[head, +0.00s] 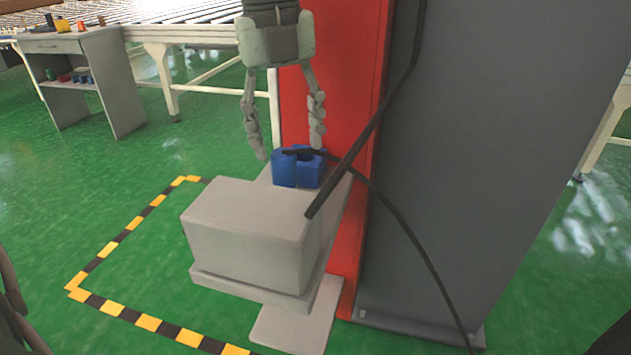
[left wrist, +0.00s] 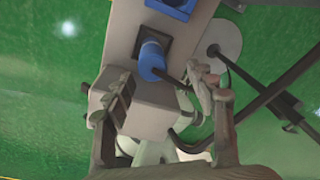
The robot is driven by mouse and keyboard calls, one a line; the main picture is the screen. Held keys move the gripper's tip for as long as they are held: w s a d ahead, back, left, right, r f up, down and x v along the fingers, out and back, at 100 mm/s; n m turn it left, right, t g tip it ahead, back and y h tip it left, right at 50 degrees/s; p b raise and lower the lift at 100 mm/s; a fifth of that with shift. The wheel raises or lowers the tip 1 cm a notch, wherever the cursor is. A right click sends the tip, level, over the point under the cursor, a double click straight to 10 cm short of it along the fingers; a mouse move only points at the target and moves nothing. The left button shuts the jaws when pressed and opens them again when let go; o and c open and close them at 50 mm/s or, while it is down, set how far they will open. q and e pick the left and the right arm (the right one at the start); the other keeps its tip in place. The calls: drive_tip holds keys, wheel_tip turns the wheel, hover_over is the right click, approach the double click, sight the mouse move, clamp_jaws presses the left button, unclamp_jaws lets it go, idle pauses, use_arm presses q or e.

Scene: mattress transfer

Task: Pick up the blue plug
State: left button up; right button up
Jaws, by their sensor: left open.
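The blue plug (head: 300,170) is at the back of the top of a grey block-shaped stand, against the red column. A black cable runs from it. In the left wrist view the plug (left wrist: 151,62) is a blue cylinder at a dark square mount, in the upper middle. My left gripper (head: 290,150) is open, with its fingers spread above the plug, pointing down. In the left wrist view, its fingers (left wrist: 158,88) show either side of the plug's lower end and the cable. I cannot tell whether they touch it.
The grey stand (head: 245,225) stands before the red column (head: 338,60) and a tall dark grey cabinet (head: 500,150). A black bar slants across the stand. Another blue part (left wrist: 178,6) shows at the wrist view's top. A grey side table (head: 115,90) stands far left.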

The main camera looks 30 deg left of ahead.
sight(285, 180)
use_arm(q)
drive_tip(key=shift+w+f+y, duration=0.1)
drive_tip(key=shift+f+y, duration=0.15)
drive_tip(key=shift+y, duration=0.05)
drive_tip(key=shift+f, duration=0.25)
drive_tip(key=f, duration=0.4)
drive_tip(key=a+f, duration=0.1)
drive_tip(key=f, duration=0.1)
drive_tip(key=shift+s+f, duration=0.2)
drive_tip(key=shift+d+f, duration=0.1)
drive_tip(key=shift+f, duration=0.3)
use_arm(e)
drive_tip(key=shift+s+f, duration=0.25)
drive_tip(key=shift+f, duration=0.05)
use_arm(q)
clamp_jaws()
drive_tip(key=shift+r, duration=0.15)
